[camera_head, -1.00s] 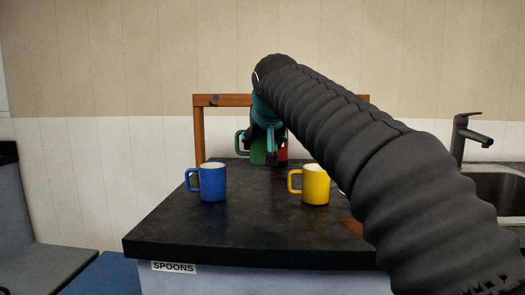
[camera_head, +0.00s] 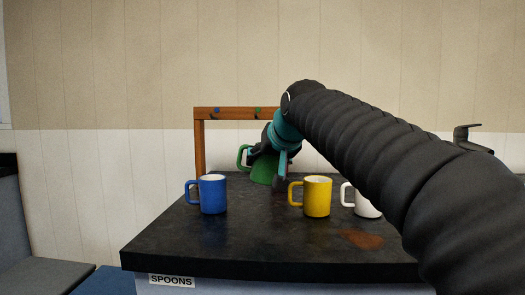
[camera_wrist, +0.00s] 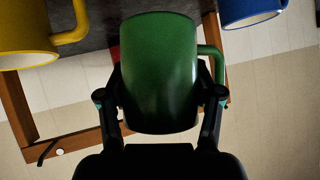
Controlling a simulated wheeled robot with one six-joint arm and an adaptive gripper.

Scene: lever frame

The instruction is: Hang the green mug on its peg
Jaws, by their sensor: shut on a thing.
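The green mug (camera_head: 264,169) is in my gripper (camera_head: 273,166), tilted, with its handle to the left in the head view. In the wrist view the green mug (camera_wrist: 160,75) sits between both fingers of my gripper (camera_wrist: 160,100), its handle to the right. A wooden frame (camera_head: 199,145) stands behind it at the back of the counter. Its top bar has a blue mark (camera_head: 217,110) and a green mark (camera_head: 258,111) on it. The mug is below the bar, near the green mark's side.
A blue mug (camera_head: 213,195), a yellow mug (camera_head: 317,198) and a white mug (camera_head: 366,203) stand upright on the dark counter (camera_head: 250,240). A reddish patch (camera_head: 362,238) lies at front right. A tap (camera_head: 467,133) is at the right. The counter's front middle is clear.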

